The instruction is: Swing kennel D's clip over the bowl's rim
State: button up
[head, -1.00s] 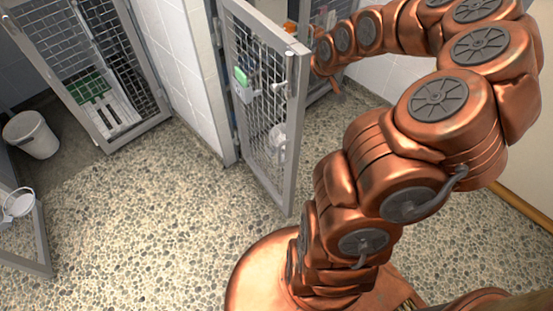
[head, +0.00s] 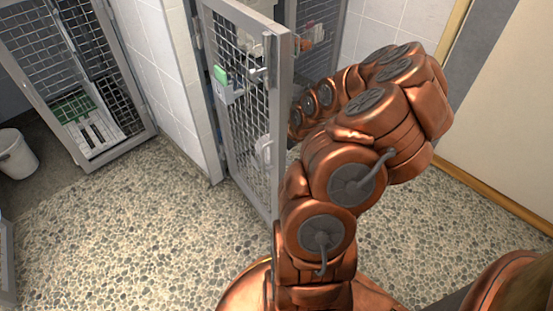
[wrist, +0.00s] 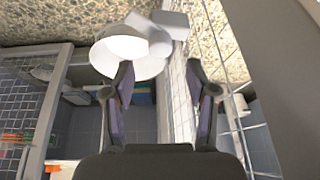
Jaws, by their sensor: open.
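A white bowl (wrist: 117,57) shows in the wrist view, just beyond my fingertips and towards the left finger. A pale blocky piece (wrist: 158,36), perhaps the clip, lies over the bowl's right side; I cannot tell whether it grips the rim. My gripper (wrist: 161,74) is open, its two dark fingers apart with nothing held between them. In the head view a white bowl (head: 263,149) shows through the mesh of the open kennel door (head: 284,125). My arm reaches behind that door, and my gripper is hidden there. No letter D is readable.
A green-and-white holder (head: 225,85) hangs on the door's mesh. Another kennel (head: 146,84) stands at the left, with a white bin (head: 15,155) beside it. The pebbled floor (head: 130,235) in front is clear. A white wall runs along the right.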

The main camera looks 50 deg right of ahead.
jog(key=b+x, duration=0.1)
jog(key=x, duration=0.4)
jog(key=shift+w+f, duration=0.1)
jog(key=shift+f, duration=0.15)
grip_shut()
